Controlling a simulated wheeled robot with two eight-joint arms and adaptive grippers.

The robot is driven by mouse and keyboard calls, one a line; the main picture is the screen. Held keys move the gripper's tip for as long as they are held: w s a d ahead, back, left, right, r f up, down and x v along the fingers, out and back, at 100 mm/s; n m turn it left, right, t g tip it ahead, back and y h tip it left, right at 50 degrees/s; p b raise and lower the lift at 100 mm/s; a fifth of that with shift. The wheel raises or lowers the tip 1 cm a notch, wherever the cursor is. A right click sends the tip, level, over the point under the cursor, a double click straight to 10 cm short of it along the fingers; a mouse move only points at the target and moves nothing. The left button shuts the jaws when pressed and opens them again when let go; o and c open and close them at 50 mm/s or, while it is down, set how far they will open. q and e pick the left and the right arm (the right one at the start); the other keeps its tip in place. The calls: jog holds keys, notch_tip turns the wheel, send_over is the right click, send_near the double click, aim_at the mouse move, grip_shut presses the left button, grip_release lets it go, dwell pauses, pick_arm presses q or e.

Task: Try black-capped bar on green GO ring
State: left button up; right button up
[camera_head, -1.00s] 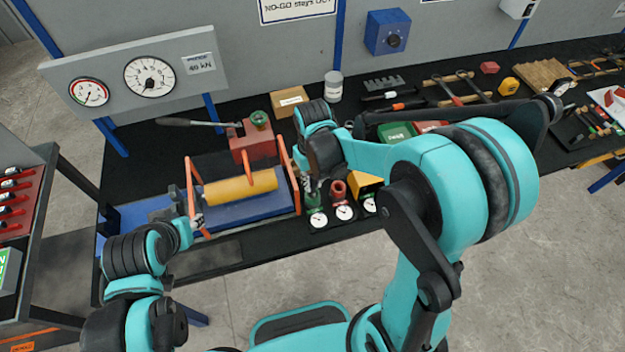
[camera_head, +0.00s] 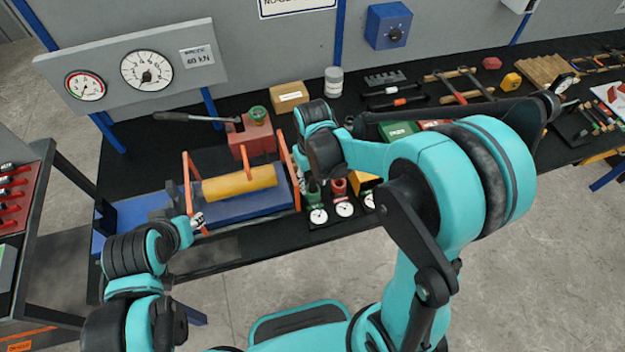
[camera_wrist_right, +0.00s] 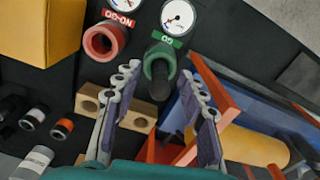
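The green GO ring (camera_wrist_right: 161,58) stands below a round dial in the right wrist view. It is partly hidden in the head view (camera_head: 313,197). A dark cylinder (camera_wrist_right: 158,90), which looks like the black-capped bar, sticks out of the green ring toward the camera. My right gripper (camera_wrist_right: 163,63) has its fingers spread on both sides of the ring and bar, with gaps showing between them and the bar. In the head view it is mostly hidden behind its wrist. My left gripper (camera_head: 199,219) is a small grey tip by the blue press bed; its fingers are unclear.
The red NO-GO ring (camera_wrist_right: 103,41) stands beside the green one. A wooden block with holes (camera_wrist_right: 130,106) and several capped bars (camera_wrist_right: 62,128) lie nearby. An orange frame (camera_head: 297,188) and yellow cylinder (camera_head: 240,183) stand close to my right gripper's other side.

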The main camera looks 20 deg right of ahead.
notch_tip(320, 180, up, 12)
dwell(0.6)
dwell(0.9)
jog(key=shift+s+d+f+b, duration=0.25)
jog(key=shift+s+b, duration=0.1)
jog(key=shift+s, duration=0.1)
jog(key=s+d+f+m+t+b, duration=0.2)
jog(key=s+d+f+t+b, duration=0.2)
jog(key=s, duration=0.5)
notch_tip(320, 180, down, 2)
jog(key=t+b, duration=0.2)
jog(key=t, duration=0.1)
jog(key=shift+s+m, duration=0.2)
jog(key=shift+m, duration=0.1)
jog(key=shift+d+f, duration=0.1)
